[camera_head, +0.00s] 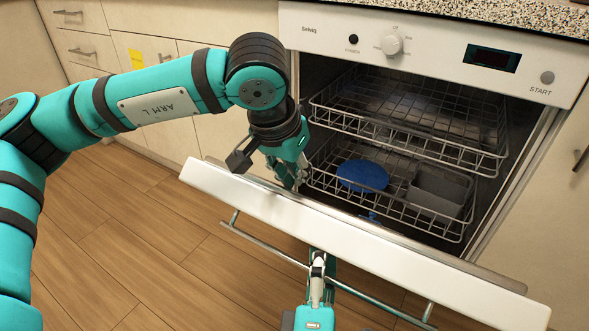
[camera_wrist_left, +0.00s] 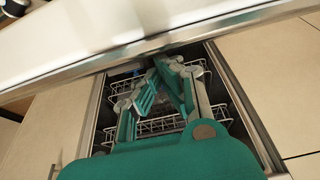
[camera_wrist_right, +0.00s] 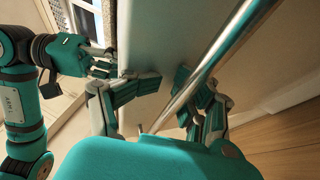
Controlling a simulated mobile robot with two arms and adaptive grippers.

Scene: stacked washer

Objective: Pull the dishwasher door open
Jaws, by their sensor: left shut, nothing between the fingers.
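The dishwasher door (camera_head: 400,252) is partly open and tilted outward, its top edge slanting across the head view. Its metal handle bar (camera_head: 270,245) runs along the outer face. My left gripper (camera_head: 293,180) is shut and empty on the inner side of the door's top edge, at the gap to the cavity; contact is unclear. Its fingers also show in the left wrist view (camera_wrist_left: 164,80). My right gripper (camera_head: 317,262) is at the outer side, by the handle. In the right wrist view (camera_wrist_right: 168,85) its fingers are spread, with the bar passing between them.
The dishwasher holds an upper wire rack (camera_head: 410,115) and a lower rack (camera_head: 320,182) with a blue plate (camera_head: 362,175) and a grey basket (camera_head: 436,192). The control panel (camera_head: 440,50) is above. Cabinets (camera_head: 145,45) stand left; the wooden floor (camera_head: 150,235) is clear.

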